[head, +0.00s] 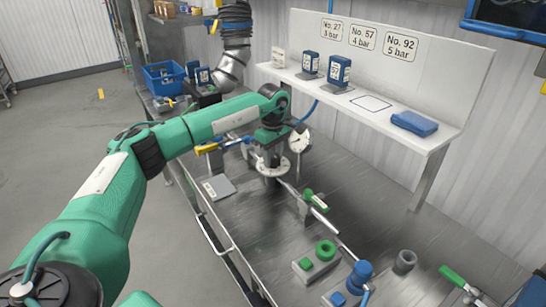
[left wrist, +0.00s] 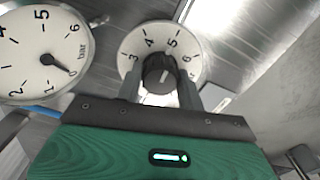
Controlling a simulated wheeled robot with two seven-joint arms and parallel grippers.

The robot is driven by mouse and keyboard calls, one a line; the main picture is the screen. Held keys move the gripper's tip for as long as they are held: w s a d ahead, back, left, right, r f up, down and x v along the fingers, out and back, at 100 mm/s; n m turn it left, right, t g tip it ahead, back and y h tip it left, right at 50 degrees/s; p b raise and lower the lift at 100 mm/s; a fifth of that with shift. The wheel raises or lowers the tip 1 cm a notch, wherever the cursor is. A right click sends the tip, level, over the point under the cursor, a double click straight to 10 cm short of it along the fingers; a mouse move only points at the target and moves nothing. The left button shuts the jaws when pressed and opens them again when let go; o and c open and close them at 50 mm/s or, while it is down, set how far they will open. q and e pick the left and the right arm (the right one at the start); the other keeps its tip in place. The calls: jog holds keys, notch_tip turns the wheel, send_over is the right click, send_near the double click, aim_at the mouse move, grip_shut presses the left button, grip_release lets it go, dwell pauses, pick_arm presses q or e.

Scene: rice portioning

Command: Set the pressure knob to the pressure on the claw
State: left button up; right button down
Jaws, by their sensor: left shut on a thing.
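The pressure knob (left wrist: 159,74) is black and sits on a round white dial (left wrist: 184,47) marked 3 to 6. Its white mark points up, roughly between 4 and 5; the exact setting is hard to tell. My left gripper (left wrist: 160,92) is shut on the knob, a finger on either side. In the head view the gripper (head: 270,158) is over the dial (head: 285,171), and the arm partly hides the knob. A pressure gauge (head: 299,141) stands beside it; in the wrist view its needle is near 0. My right gripper is out of view.
Wall signs pair No. 27 with 3 bar, No. 57 with 4 bar (head: 362,37), and No. 92 with 5 bar. Labelled blue blocks (head: 339,72) stand on the white shelf (head: 437,138); another blue piece (head: 414,123) lies there. A green-handled valve (head: 317,201) is on the bench.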

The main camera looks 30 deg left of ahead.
pick_arm(q)
jog(key=shift+r, duration=0.1)
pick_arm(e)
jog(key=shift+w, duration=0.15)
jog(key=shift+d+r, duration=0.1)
pick_arm(q)
jog(key=o, duration=1)
jog(key=shift+c, duration=0.2)
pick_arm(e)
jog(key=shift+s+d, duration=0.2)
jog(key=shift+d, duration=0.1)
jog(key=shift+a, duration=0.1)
